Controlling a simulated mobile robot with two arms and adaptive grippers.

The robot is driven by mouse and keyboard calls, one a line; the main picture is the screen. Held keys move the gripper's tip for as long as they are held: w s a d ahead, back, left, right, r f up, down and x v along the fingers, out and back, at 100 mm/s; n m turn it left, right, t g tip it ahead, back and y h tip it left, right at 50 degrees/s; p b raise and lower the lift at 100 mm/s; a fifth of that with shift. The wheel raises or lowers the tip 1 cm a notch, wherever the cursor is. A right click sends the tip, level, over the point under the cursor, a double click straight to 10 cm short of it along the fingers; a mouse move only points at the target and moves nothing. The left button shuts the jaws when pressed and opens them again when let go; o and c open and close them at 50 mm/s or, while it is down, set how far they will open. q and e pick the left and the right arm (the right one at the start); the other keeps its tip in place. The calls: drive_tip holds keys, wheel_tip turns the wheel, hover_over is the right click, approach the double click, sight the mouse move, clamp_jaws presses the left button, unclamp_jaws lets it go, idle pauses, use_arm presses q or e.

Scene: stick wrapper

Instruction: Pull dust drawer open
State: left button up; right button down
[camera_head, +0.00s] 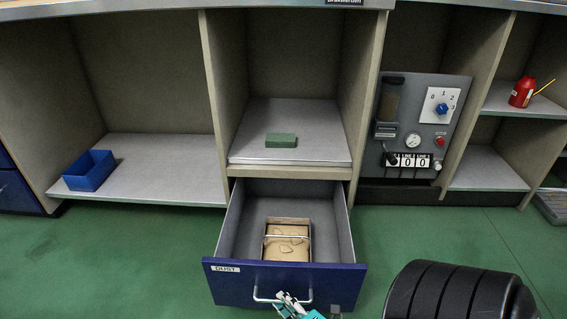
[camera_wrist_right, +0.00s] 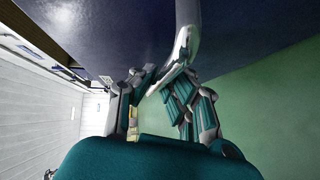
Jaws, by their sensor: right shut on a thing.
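The dust drawer (camera_head: 283,284) has a dark blue front with a "DUST" label. It stands pulled out from under the middle compartment, with its inside showing. A cardboard box (camera_head: 287,254) with several flat tan shapes lies in it. The metal bar handle (camera_head: 262,297) runs along the drawer front. My right gripper (camera_head: 292,303) is at the handle, at the bottom edge of the head view. In the right wrist view its teal and grey fingers (camera_wrist_right: 160,95) are closed around the handle (camera_wrist_right: 187,40). My left gripper is not in view.
A green block (camera_head: 281,140) lies on the shelf above the drawer. A blue bin (camera_head: 89,170) sits on the left shelf. A control panel (camera_head: 415,135) and a red can (camera_head: 522,92) are at the right. Green floor is clear left of the drawer.

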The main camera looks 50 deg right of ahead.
drive_tip(key=shift+w+r, duration=0.1)
drive_tip(key=shift+r, duration=0.1)
drive_tip(key=c, duration=1.4)
unclamp_jaws()
drive_tip(key=shift+f, duration=0.1)
drive_tip(key=s, duration=0.4)
drive_tip(key=s+r, duration=0.1)
drive_tip(key=s, duration=0.7)
drive_tip(key=shift+a+r, duration=0.35)
